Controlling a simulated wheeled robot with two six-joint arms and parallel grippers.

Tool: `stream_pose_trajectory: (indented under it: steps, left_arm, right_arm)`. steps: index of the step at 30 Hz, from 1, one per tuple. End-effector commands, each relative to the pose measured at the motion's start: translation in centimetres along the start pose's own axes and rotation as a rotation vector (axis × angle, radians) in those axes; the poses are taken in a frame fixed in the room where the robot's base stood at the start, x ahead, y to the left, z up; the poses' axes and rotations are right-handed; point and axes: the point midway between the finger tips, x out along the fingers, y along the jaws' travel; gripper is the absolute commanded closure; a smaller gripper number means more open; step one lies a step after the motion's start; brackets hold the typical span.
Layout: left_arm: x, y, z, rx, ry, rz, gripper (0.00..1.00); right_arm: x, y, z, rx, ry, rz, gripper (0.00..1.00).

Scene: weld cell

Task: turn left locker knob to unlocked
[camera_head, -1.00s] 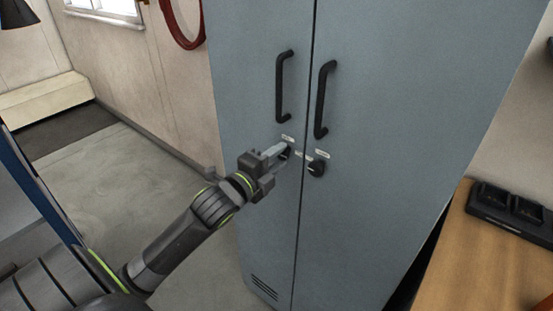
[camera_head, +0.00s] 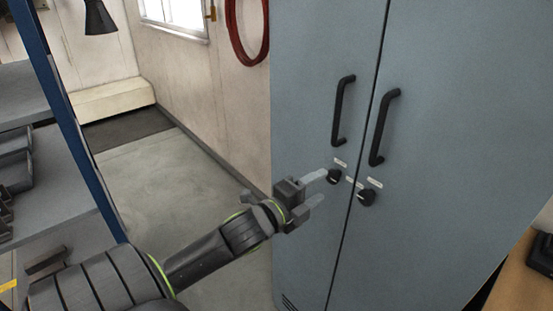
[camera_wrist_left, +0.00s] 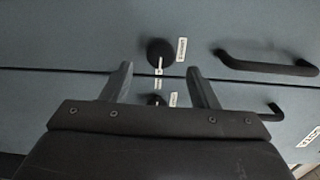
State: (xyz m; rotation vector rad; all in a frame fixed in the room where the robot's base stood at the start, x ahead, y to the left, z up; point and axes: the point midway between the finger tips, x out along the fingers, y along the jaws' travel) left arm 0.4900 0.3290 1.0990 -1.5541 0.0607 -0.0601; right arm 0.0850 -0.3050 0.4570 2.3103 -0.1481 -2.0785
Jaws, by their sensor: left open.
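The locker (camera_head: 300,110) has a black left knob (camera_head: 333,176) on its left door and a black right knob (camera_head: 366,198) on its right door. In the left wrist view the left knob (camera_wrist_left: 160,52) shows whole, above the door seam, with a white mark pointing down toward the seam. The right knob (camera_wrist_left: 153,99) is partly hidden behind my gripper's body. My left gripper (camera_head: 322,187) is open and empty, just left of the left knob; the upper fingertip looks close to it, contact unclear. Its fingers also show in the wrist view (camera_wrist_left: 162,82). My right gripper is out of view.
Two black handles, left (camera_head: 342,110) and right (camera_head: 384,128), stand out above the knobs. Small white labels sit by the knobs. A blue-posted shelf (camera_head: 60,120) stands at left, a wooden bench (camera_head: 525,285) at lower right. Floor left of the locker is clear.

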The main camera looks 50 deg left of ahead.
Motion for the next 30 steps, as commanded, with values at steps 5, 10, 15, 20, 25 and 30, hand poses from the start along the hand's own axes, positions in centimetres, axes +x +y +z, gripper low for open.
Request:
stream_pose_trajectory:
  steps: [5,10,15,20,25,30]
  left_arm:
    - [-3.4,0.2,0.0,0.004,0.0,0.006,0.46]
    - [-6.0,0.1,0.0,0.003,0.0,0.006,0.46]
    - [-8.4,0.0,0.0,0.002,0.001,0.005,0.46]
    - [-10.3,-0.1,0.0,0.002,0.0,0.005,0.46]
    - [-11.9,-0.2,0.1,-0.001,-0.003,0.002,0.46]
    - [-13.0,-0.1,0.0,-0.001,-0.001,0.001,0.46]
  right_arm:
    - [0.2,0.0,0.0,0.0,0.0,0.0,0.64]
    - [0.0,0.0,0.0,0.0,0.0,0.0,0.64]
    - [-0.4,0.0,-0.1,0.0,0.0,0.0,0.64]
    - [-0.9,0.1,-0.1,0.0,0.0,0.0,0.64]
    - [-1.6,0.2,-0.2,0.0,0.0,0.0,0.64]
    - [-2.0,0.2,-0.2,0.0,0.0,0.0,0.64]
